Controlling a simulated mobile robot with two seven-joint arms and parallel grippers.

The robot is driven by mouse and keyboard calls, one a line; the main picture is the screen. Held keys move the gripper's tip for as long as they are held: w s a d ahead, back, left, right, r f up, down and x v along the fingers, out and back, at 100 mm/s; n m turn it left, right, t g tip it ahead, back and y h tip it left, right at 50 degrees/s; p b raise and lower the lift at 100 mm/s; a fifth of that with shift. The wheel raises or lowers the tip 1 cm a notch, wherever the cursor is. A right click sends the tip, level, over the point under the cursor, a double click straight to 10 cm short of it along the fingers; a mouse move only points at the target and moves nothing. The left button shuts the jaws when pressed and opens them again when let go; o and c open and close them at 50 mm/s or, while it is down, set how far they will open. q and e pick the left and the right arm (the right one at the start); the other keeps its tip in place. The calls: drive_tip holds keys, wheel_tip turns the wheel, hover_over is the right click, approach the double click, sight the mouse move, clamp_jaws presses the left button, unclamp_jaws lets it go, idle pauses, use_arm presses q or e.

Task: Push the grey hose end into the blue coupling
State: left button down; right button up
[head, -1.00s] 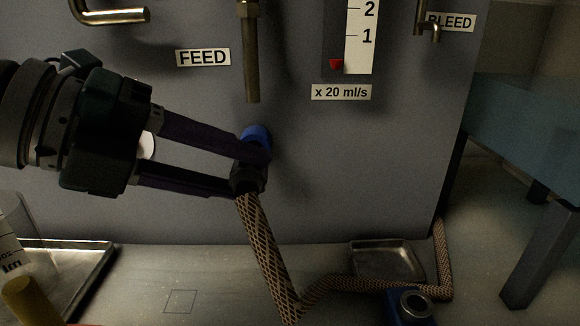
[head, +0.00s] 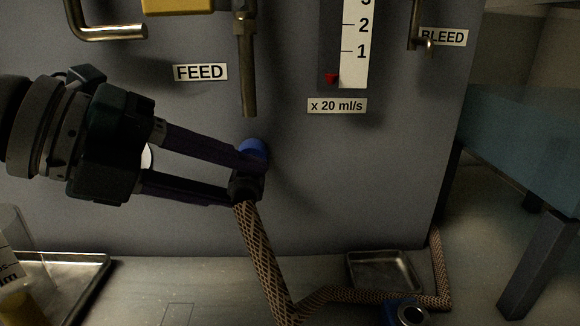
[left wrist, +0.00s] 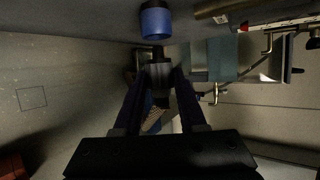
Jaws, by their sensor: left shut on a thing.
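The blue coupling (head: 254,148) sticks out of the grey wall below a vertical metal pipe; it also shows at the top of the left wrist view (left wrist: 155,21). My left gripper (head: 246,178) is shut on the dark grey hose end (head: 245,190), just below the coupling. The braided brown hose (head: 264,255) hangs down from it. In the left wrist view the hose end (left wrist: 160,72) points at the coupling's mouth, roughly in line. Its narrow tip is close to the mouth; I cannot tell whether they touch. The fingers partly hide the hose end. My right gripper is not in view.
The hose runs along the bench to the right, past a shallow metal tray (head: 383,270) and a blue fitting with a metal ring (head: 410,313). Another tray (head: 85,280) and a clear beaker (head: 20,250) stand at the left. The metal pipe (head: 248,75) is above the coupling.

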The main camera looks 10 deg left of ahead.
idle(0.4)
use_arm(q)
drive_tip(key=shift+p, duration=0.3)
drive_tip(key=shift+w, duration=0.3)
idle(0.5)
drive_tip(key=shift+p, duration=0.45)
drive_tip(key=shift+w+a, duration=0.15)
drive_tip(key=shift+w, duration=0.05)
idle(0.7)
drive_tip(key=shift+p, duration=0.45)
drive_tip(key=shift+w, duration=0.25)
idle(0.9)
drive_tip(key=shift+p, duration=0.45)
